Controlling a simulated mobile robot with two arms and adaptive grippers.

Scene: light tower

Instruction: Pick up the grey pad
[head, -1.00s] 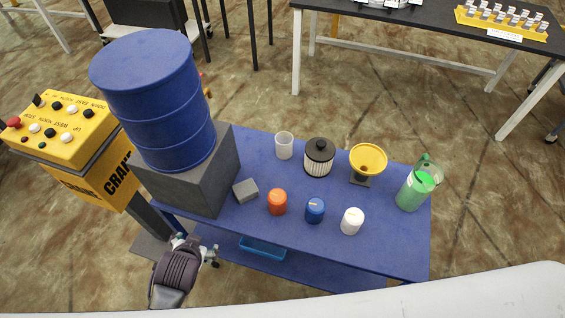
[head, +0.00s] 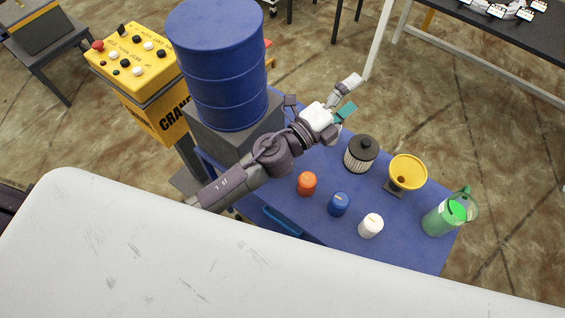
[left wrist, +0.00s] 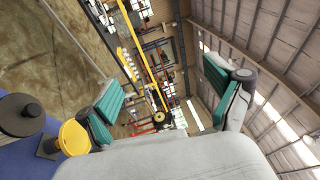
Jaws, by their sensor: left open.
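The grey pad is not visible in the head view now; my left arm covers the stretch of blue table (head: 330,232) beside the drum's grey block where it lay earlier. My left gripper (head: 348,98) is open and empty, its two teal-padded fingers spread above the far edge of the table. In the left wrist view the open fingers (left wrist: 165,100) frame the far hall and roof, with nothing between them. My right gripper is not in view.
A blue drum (head: 218,65) stands on a dark grey block left of my arm. An orange cap (head: 307,184), blue cap (head: 339,204), white cap (head: 371,225), black-lidded filter (head: 361,154), yellow funnel (head: 407,172) and green bottle (head: 443,217) stand on the table.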

